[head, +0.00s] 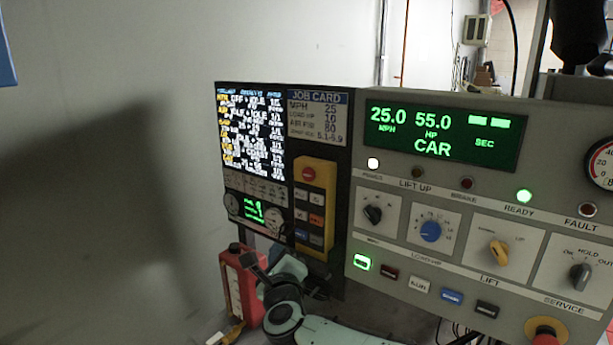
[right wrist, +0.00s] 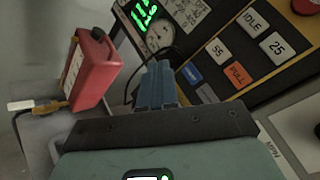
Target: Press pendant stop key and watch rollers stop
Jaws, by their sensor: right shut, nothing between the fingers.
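The yellow pendant (head: 328,240) hangs upright on the dark panel left of the console. It has a red round button (head: 309,174) at its top and rows of small keys below. In the right wrist view the pendant (right wrist: 262,75) shows white keys marked IDLE, 25 and 55, an orange-red key marked PULL, and a blue key (right wrist: 192,74) whose label I cannot read. My right gripper (head: 252,262) is below and left of the pendant, apart from it. Its blue fingers (right wrist: 158,72) are shut and empty. My left gripper and the rollers are not in view.
A red box (head: 238,285) stands close beside my right gripper. A gauge panel (head: 255,212) is above it. A red knob (head: 546,335) is at lower right.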

